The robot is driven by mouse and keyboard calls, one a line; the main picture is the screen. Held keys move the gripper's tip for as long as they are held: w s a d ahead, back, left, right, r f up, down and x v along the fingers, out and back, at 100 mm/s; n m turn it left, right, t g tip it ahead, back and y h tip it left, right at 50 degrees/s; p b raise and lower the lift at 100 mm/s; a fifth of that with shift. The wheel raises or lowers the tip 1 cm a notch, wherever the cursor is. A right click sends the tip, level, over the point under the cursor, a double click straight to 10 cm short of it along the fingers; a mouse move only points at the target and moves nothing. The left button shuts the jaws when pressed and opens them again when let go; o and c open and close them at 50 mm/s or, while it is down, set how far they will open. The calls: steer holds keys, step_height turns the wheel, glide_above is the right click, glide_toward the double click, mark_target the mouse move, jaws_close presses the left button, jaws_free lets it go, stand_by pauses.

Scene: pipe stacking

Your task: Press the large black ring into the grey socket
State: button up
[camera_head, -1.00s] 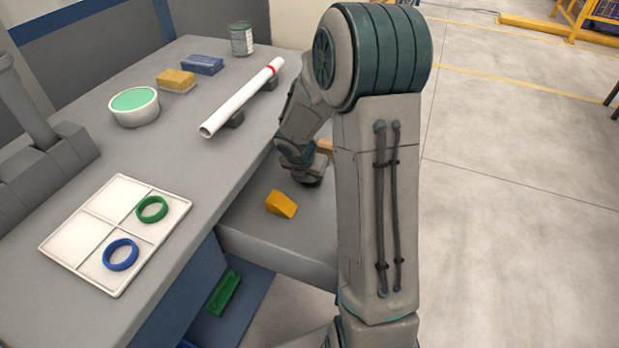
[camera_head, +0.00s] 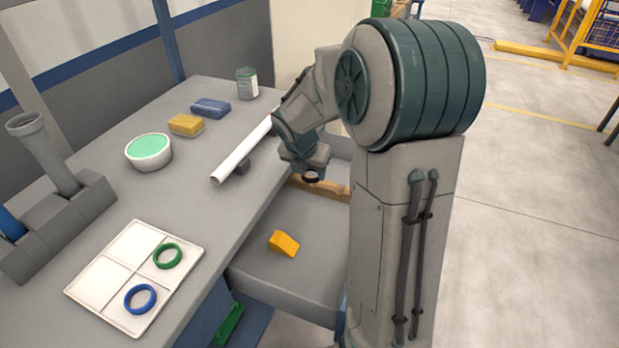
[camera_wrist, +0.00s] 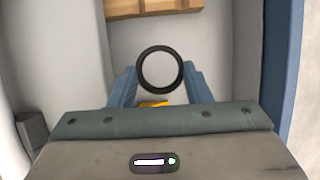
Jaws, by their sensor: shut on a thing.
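My gripper (camera_head: 310,172) is shut on a black ring (camera_head: 311,180), held above the lower grey surface beside the bench. In the wrist view, the black ring (camera_wrist: 141,71) sits upright between the blue fingers of my gripper (camera_wrist: 160,80), its round opening facing the camera. A grey pipe (camera_head: 48,155) with a wide open socket end (camera_head: 27,123) leans in a grey block stand at the far left. The ring is far to the right of this socket, apart from it.
A white divided tray (camera_head: 118,243) holds a green ring (camera_head: 167,256) and a blue ring (camera_head: 140,299). A white pipe (camera_head: 235,158), a bowl (camera_head: 149,153), sponges and a can (camera_head: 247,82) stand on the bench. A yellow wedge (camera_head: 284,243) and wood (camera_head: 318,187) lie lower down.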

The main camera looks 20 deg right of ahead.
step_height(320, 180, up, 10)
steer(key=p, duration=0.9)
steer(key=shift+f, duration=0.15)
steer(key=shift+a+f, duration=0.1)
steer(key=shift+a, duration=0.05)
